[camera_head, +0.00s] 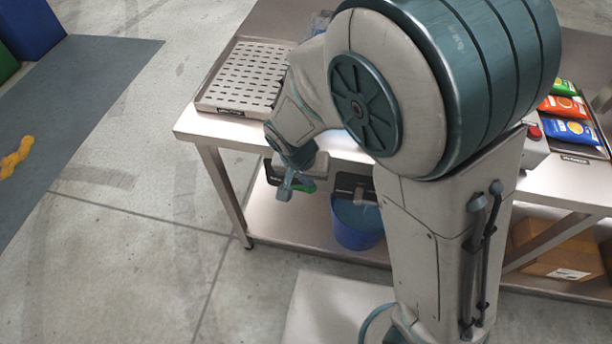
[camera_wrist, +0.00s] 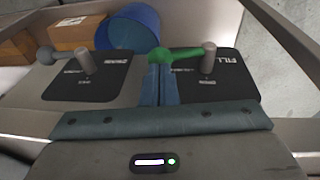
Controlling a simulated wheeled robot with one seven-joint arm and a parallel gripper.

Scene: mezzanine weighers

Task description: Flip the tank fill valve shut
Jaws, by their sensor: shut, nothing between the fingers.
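The fill valve has a green lever (camera_wrist: 178,53) on a grey post, over a black plate (camera_wrist: 228,80) marked FILL in the wrist view. The lever points left from the post and ends in a green ball. My gripper (camera_wrist: 160,80) is shut and empty, with its blue-grey fingertips at the green ball; I cannot tell whether they touch it. In the head view my gripper (camera_head: 286,190) is at the table's front, and a bit of green (camera_head: 307,185) shows beside it. My arm hides part of the valve area there.
A second valve with a grey lever (camera_wrist: 60,54) sits on a black plate (camera_wrist: 85,84) to the left. A blue bucket (camera_head: 357,226) stands on the lower shelf. A perforated tray (camera_head: 235,100) and colored packets (camera_head: 568,108) are on the tabletop. Cardboard boxes (camera_head: 560,250) sit below.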

